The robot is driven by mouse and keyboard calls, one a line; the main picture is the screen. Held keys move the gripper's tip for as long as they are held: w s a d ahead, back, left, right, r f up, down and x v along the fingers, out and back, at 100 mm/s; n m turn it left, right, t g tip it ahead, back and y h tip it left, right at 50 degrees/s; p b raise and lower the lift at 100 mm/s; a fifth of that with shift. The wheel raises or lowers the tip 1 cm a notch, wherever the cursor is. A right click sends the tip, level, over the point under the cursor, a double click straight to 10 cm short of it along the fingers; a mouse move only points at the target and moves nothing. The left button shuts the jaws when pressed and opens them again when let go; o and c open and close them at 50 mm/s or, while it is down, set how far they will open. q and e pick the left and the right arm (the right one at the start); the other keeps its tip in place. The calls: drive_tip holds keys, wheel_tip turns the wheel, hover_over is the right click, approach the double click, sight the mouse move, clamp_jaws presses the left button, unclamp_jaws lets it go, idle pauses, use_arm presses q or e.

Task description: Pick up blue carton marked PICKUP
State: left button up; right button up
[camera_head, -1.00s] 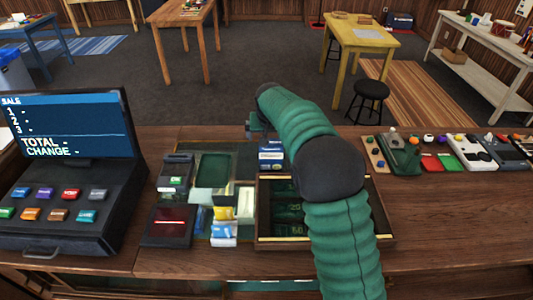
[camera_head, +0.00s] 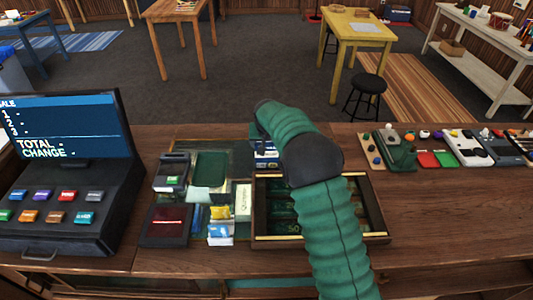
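A blue and white carton (camera_head: 265,160) stands at the back of the counter, behind the wooden tray. Another blue and white carton (camera_head: 220,236) stands nearer the front, left of the tray. The lettering on both is too small to read, so I cannot tell which is marked PICKUP. My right arm crosses over the tray from the front. My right gripper (camera_head: 257,137) is at the back carton, just above or behind it, and mostly hidden by my own arm. I cannot tell whether it touches the carton or how its fingers stand. My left gripper is not in view.
The wooden tray (camera_head: 384,237) holds green notes. A card reader (camera_head: 171,175), a dark red-screened box (camera_head: 165,226) and a yellow packet (camera_head: 220,212) lie to its left. A cash register (camera_head: 65,190) stands at far left.

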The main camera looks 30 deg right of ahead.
drive_tip(key=shift+d, duration=0.2)
drive_tip(key=c, duration=0.5)
drive_tip(key=shift+a, duration=0.2)
drive_tip(key=c, duration=0.7)
